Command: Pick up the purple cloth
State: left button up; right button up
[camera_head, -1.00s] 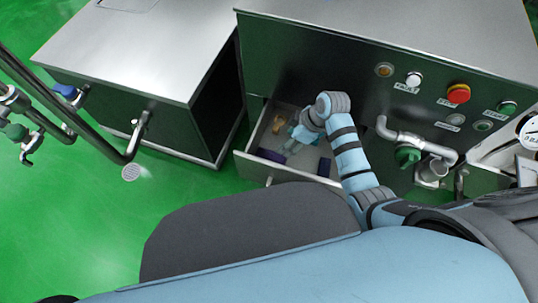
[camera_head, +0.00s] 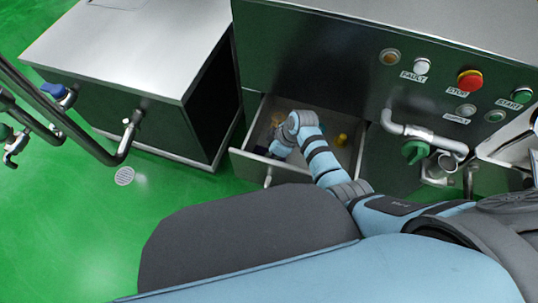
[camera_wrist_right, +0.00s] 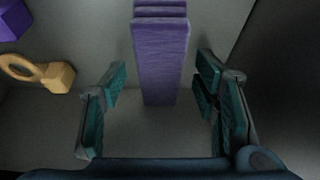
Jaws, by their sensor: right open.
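The purple cloth (camera_wrist_right: 161,62) is a folded, layered strip in the right wrist view, lying in the drawer. My right gripper (camera_wrist_right: 160,90) is open, with teal-padded fingers apart on either side of the cloth's near end. I cannot tell how far above the cloth the fingers are. In the head view my right arm reaches down into the open drawer (camera_head: 250,163), and its wrist hides most of the gripper and the cloth. My left gripper does not show.
A yellow ring-shaped object (camera_wrist_right: 40,73) and another purple object (camera_wrist_right: 12,20) lie left of the cloth. A yellow item (camera_head: 341,139) sits at the drawer's right. Drawer walls are close around my gripper. A panel with a red stop button (camera_head: 469,80) stands above.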

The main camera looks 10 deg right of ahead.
jog(key=shift+f, duration=0.25)
dwell(0.3)
jog(key=c, duration=1.1)
